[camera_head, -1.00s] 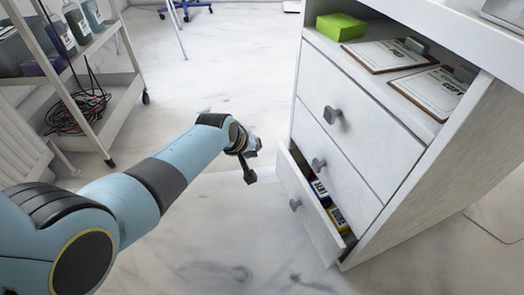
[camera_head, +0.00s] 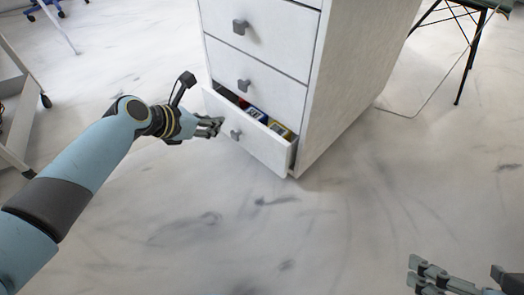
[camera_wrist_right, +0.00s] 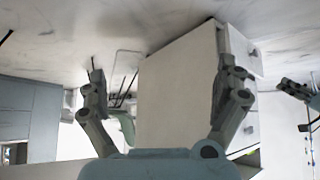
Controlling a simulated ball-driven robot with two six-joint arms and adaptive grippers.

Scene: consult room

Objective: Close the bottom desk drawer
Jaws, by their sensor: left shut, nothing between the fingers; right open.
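The bottom desk drawer (camera_head: 252,141) stands partly pulled out of the white desk cabinet (camera_head: 340,85). Several small boxes (camera_head: 255,113) show inside its opening. Its grey knob (camera_head: 235,134) is on the front face. My left gripper (camera_head: 217,126) is shut and empty, with its fingertips just left of the knob, close to the drawer front; I cannot tell if they touch. My right gripper (camera_head: 460,280) is open and empty at the lower right, well away from the drawer. Its two fingers also show in the right wrist view (camera_wrist_right: 165,95), with the cabinet beyond them.
Two upper drawers, the middle one (camera_head: 262,82) and the top one (camera_head: 262,32), are shut. A trolley leg (camera_head: 25,110) stands at the left. A chair with dark legs (camera_head: 468,60) and a cable (camera_head: 425,110) are at the right. The floor in front is clear.

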